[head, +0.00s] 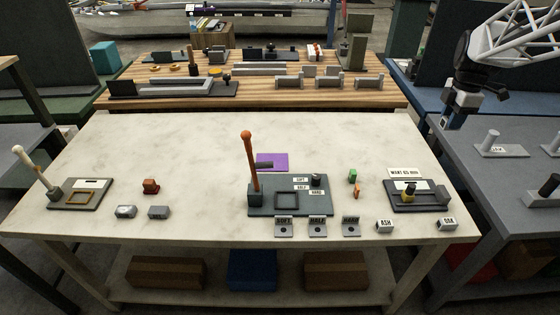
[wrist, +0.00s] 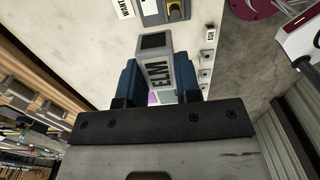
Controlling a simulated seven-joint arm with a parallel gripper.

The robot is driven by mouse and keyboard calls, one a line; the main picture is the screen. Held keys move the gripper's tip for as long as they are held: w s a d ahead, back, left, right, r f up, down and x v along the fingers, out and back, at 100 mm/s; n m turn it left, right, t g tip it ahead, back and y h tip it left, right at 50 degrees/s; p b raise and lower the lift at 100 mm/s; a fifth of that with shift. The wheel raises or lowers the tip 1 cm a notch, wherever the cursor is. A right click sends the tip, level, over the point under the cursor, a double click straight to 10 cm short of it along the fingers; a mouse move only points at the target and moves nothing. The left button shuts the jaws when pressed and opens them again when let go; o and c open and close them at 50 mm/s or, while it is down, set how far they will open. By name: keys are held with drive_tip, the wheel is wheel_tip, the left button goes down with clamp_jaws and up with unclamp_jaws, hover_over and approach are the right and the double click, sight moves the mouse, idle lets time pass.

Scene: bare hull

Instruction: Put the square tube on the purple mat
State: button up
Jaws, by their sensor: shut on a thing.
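My gripper (head: 456,100) is at the upper right of the head view, raised above the gap between the pale table and the right-hand grey table. In the wrist view its blue fingers (wrist: 160,78) are shut on a grey square tube (wrist: 154,62) labelled ELM. The tube's end is dark within a lighter rim. It also shows below the gripper in the head view (head: 452,119). The purple mat (head: 278,158) lies mid-table, well to the left of my gripper. A dark grey piece overlaps the mat's lower left; I cannot tell what it is.
A dark fixture (head: 325,203) with an upright orange-topped lever (head: 250,160) stands in front of the mat. Labelled blocks line the front edge. A second fixture (head: 418,203) sits at right, a third (head: 78,194) at left. The table's back half is clear.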

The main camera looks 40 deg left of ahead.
drive_tip(key=s+a+f, duration=0.1)
drive_tip(key=a+f, duration=0.1)
drive_tip(key=a, duration=0.5)
drive_tip(key=s+a+f, duration=0.2)
drive_tip(key=a+f, duration=0.1)
drive_tip(key=a, duration=0.4)
hover_over(271, 155)
drive_tip(key=s+d, duration=0.3)
wheel_tip(271, 155, down, 12)
drive_tip(key=shift+w+a+f, duration=0.15)
drive_tip(key=shift+w+a, duration=0.05)
drive_tip(key=shift+f, duration=0.15)
drive_tip(key=shift+f, duration=3)
drive_tip(key=shift+f, duration=1.9)
drive_tip(key=shift+f, duration=0.15)
